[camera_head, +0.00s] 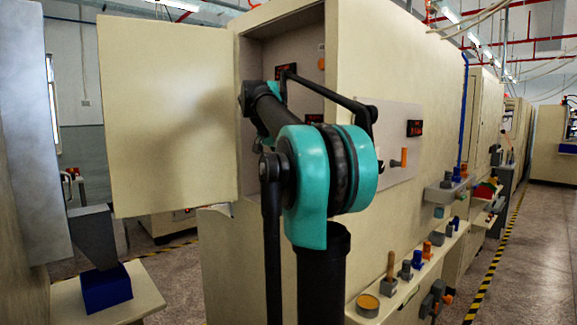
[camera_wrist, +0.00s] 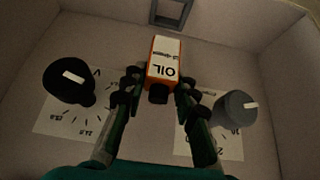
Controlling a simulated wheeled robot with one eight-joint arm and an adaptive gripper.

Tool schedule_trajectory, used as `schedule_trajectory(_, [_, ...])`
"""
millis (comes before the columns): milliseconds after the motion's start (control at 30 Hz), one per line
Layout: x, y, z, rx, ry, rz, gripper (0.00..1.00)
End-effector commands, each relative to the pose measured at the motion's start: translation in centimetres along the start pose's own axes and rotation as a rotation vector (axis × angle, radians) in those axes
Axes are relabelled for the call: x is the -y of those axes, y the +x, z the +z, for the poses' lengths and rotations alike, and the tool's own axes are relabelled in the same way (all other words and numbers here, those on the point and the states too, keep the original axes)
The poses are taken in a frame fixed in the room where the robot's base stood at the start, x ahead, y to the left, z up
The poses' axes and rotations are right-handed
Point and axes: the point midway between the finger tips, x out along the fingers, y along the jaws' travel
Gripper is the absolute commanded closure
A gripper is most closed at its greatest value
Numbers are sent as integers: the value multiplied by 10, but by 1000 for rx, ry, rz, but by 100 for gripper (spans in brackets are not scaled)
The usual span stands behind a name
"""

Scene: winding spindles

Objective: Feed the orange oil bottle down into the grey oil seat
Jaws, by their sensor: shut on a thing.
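The orange oil bottle (camera_wrist: 164,62) shows in the wrist view with a white label reading OIL and a dark cap facing the camera. My gripper (camera_wrist: 160,82) is shut on it, one finger on each side. A grey square frame (camera_wrist: 172,25), which looks like the oil seat, is at the top of the wrist view, just beyond the bottle's far end. A narrow gap shows between them in the picture; I cannot tell their difference in height. In the head view my arm reaches into the open cabinet (camera_head: 283,50), and bottle, seat and fingers cannot be made out.
A black knob (camera_wrist: 68,82) and a grey knob (camera_wrist: 235,108) on dial plates flank my fingers. The cabinet door (camera_head: 165,110) stands open at the left. A ledge with several knobs (camera_head: 388,268) runs along the machine's side. A blue box (camera_head: 106,288) sits at the lower left.

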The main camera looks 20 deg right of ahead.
Motion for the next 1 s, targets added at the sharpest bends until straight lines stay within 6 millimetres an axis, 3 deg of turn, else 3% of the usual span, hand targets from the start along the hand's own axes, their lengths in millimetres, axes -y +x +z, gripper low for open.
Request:
schedule_trajectory(500, [0, 36, 23, 0, 0, 0, 100])
schedule_trajectory(1000, [0, 43, 28, 0, 0, 0, 100])
